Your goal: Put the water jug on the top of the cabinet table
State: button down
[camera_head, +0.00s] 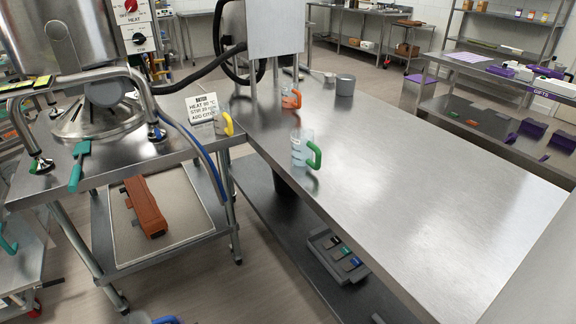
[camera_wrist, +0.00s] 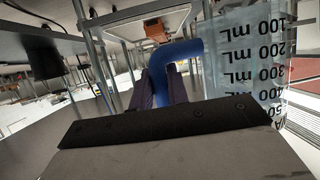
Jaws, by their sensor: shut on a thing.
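The water jug (camera_wrist: 245,60) is clear, with black mL marks and a blue handle (camera_wrist: 172,52). In the wrist view my gripper (camera_wrist: 160,88) is shut on that handle, with the jug body to the right. The marks read upside down in that view. In the head view only the jug's top and blue handle (camera_head: 165,320) show at the bottom edge, low in front of the steel tables; the rest is cut off. A long steel table (camera_head: 400,190) with a grey cabinet (camera_head: 274,28) at its far end fills the middle. My gripper is not clearly visible in the head view.
Jugs with green (camera_head: 303,150), orange (camera_head: 291,97) and yellow (camera_head: 223,122) handles and a grey pot (camera_head: 345,85) stand on the steel surfaces. The long table's near right part is bare. A hose (camera_head: 195,150) hangs beside the left table. A grey tray (camera_head: 336,256) sits on the lower shelf.

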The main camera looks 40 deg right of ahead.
aim_at(282, 140)
jog(key=i+z, duration=0.1)
jog(key=z, duration=0.6)
jog(key=i+j+z, duration=0.1)
jog(key=z, duration=0.25)
jog(key=i+j+z, duration=0.3)
jog(key=j+z, duration=0.3)
jog(key=i+j+z, duration=0.1)
jog(key=j, duration=0.2)
jog(key=i+j, duration=0.1)
jog(key=j, duration=0.2)
jog(key=i+j+z, duration=0.15)
jog(key=j, duration=0.2)
jog(key=k+l, duration=0.05)
